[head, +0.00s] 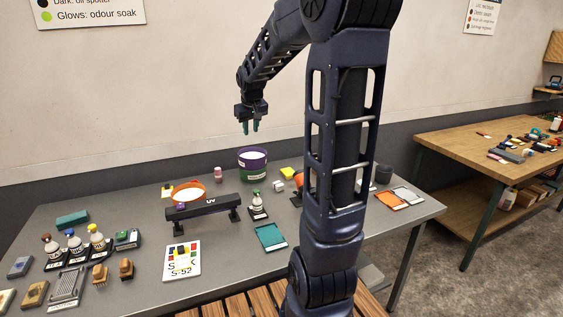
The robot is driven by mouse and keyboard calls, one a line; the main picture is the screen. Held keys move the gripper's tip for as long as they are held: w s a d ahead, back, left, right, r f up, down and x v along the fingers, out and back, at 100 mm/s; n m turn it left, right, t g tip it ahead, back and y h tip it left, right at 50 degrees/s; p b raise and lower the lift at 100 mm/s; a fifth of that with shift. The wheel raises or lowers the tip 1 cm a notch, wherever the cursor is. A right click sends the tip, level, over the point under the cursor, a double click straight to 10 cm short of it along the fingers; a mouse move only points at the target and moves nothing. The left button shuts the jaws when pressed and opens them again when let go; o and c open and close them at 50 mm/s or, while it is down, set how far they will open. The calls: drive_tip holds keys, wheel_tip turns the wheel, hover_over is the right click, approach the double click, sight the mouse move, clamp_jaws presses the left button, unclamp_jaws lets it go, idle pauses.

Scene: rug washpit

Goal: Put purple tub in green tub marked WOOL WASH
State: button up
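A round tub with a dark purple upper part (243,158) and a pale inside stands near the back of the grey table. Its lower part is green (256,174), with a small light label too small to read. It looks like the purple tub sits upright, nested in the green tub, but I cannot see how deep. My gripper (250,128) hangs above it, pointing down.
An orange bowl (187,192) and a black UV lamp bar (203,206) stand left of the tubs. A spray bottle (257,204) stands in front. A pink-capped bottle (218,174) and yellow block (287,173) are close by. My arm hides part of the table's right.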

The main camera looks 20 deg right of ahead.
drive_tip(key=s+m, duration=0.2)
drive_tip(key=s, duration=2.7)
drive_tip(key=shift+s+f+y, duration=0.15)
drive_tip(key=shift+s+y, duration=0.15)
drive_tip(key=shift+s, duration=0.05)
